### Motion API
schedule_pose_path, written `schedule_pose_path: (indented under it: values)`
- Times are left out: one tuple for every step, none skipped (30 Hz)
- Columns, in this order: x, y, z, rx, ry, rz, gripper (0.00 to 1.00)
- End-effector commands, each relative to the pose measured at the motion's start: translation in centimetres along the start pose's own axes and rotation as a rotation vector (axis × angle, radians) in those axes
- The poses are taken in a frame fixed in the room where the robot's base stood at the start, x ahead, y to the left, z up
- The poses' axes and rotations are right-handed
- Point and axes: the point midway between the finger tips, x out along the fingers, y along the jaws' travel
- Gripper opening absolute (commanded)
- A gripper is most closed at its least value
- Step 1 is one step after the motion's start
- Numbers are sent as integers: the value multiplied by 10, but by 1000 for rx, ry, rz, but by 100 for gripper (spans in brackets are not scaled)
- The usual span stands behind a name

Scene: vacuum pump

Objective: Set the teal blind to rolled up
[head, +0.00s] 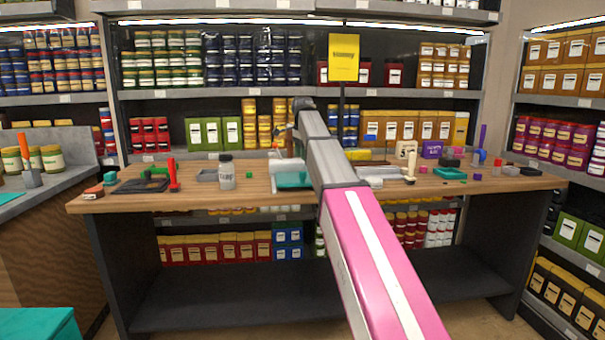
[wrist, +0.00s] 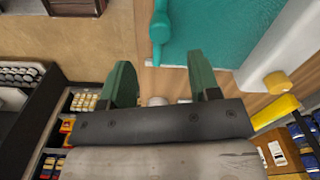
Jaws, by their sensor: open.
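The teal blind (head: 292,180) stands on the wooden table, left of my arm in the head view, with a white frame (head: 288,165) around or behind it. In the wrist view a teal sheet (wrist: 222,28) fills the top middle, with a teal rounded bar (wrist: 160,32) along its left edge and a white frame part (wrist: 285,45) at its right. My gripper (wrist: 162,80) is open with two dark green fingers. Nothing shows between them but table and background. The bar's end lies just beyond the fingers, apparently apart from them. My arm hides part of the blind's surroundings in the head view.
On the table (head: 258,192), a grey jar (head: 226,172), a red clamp-like tool (head: 173,175) and a dark tray (head: 140,185) stand to the left. A teal block (head: 450,173) and several small objects stand to the right. Stocked shelves rise behind.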

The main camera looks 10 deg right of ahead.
Motion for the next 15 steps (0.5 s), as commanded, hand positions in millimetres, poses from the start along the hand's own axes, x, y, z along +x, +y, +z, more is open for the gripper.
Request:
schedule_pose_path:
  values:
    - [11,2,0,0,0,1,56]
    - [16,2,0,0,0,1,56]
    - [24,2,0,-1,0,1,56]
    - [29,2,0,-1,0,2,56]
    - [34,1,0,-1,0,1,56]
    - [41,1,0,-1,0,1,56]
    - [46,1,0,-1,0,0,56]
    - [50,1,0,-1,0,1,56]
    - [56,1,0,-1,0,1,56]
    - [59,1,0,-1,0,1,56]
    - [62,1,0,-1,0,0,56]
    - [66,1,0,-1,0,0,56]
    - [68,0,0,-1,0,-1,56]
    - [70,0,0,-1,0,-1,56]
    - [73,0,0,-1,0,-1,56]
